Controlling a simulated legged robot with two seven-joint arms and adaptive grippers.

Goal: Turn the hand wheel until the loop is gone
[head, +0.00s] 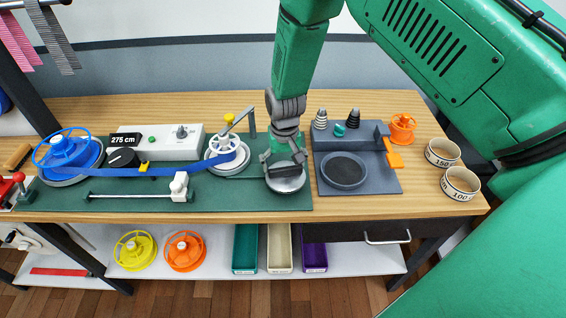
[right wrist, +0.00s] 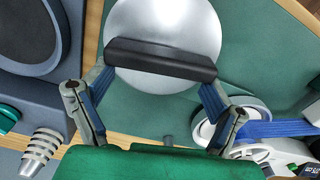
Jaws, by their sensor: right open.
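The hand wheel (head: 223,152), white and spoked, stands mid-board with a crank and yellow knob (head: 229,118). A blue strap (head: 170,171) runs from a blue reel (head: 68,150) at left to the wheel. It looks fairly straight; I cannot make out a slack loop. My right gripper (head: 284,163) points down, open, over a round silver disc (head: 286,184), right of the wheel. The strap (right wrist: 285,129) shows at lower right there. My left gripper is not in view.
A display reading 275 cm (head: 123,140) and a white box with a knob (head: 175,143) stand behind the strap. A grey tray (head: 384,183) with a round dark pad is close on the gripper's right. Two tape cups (head: 442,152) stand farther right. Bare wood lies behind.

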